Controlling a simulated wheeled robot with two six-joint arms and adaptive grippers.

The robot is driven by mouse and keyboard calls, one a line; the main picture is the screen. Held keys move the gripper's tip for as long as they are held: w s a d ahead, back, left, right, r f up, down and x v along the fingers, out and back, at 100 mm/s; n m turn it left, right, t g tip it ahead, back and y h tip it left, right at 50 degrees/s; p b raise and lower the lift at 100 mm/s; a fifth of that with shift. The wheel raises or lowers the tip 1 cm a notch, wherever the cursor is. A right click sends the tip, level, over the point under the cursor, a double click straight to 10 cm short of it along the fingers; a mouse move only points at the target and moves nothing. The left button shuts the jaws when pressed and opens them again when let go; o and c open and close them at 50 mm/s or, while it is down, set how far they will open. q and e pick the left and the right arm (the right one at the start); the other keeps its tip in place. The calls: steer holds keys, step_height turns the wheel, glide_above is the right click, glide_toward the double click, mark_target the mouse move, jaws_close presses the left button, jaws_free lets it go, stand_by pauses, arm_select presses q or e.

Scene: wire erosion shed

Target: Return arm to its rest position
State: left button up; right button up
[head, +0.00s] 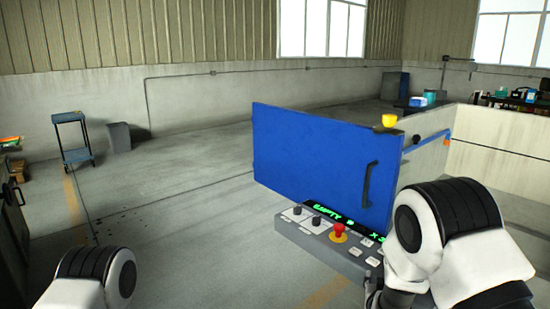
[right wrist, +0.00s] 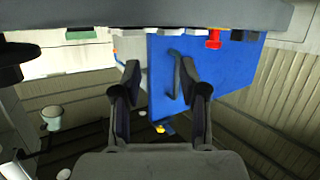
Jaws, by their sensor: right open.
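My right arm (head: 450,235) comes in at the lower right of the head view, bent in front of the control panel. Its gripper is mostly hidden there below the white and black joint. In the right wrist view my right gripper (right wrist: 160,75) is open, with its two dark fingers apart and nothing held between them. Beyond the fingers, that view shows the blue door (right wrist: 225,75) and its dark handle, upside down. My left arm (head: 90,280) shows only as a white and black link at the lower left. The left gripper is out of view.
The blue door (head: 310,155) stands behind the control panel (head: 293,232), which has a red emergency button (head: 338,232) and knobs. A yellow lamp (head: 389,120) is at the door's top. A blue cart (head: 72,138) stands far left. The floor at middle left is clear.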

steer(key=s+d+f+n+g+y+p, duration=0.15)
steer(key=s+f+g, duration=0.45)
steer(key=s+f, duration=1.2)
arm_select(q)
steer(key=shift+r, duration=0.9)
arm_select(e)
steer(key=s+a+f+g+y, duration=0.1)
steer(key=s+g, duration=0.1)
steer(key=s, duration=0.5)
steer(key=s+a+f+g+y, duration=0.1)
steer(key=s+g, duration=0.2)
steer(key=s, duration=0.5)
steer(key=s+a+f+n+g+y, duration=0.1)
steer(key=s+g, duration=0.2)
steer(key=s, duration=0.5)
steer(key=shift+f, duration=0.3)
arm_select(q)
steer(key=shift+c, duration=0.3)
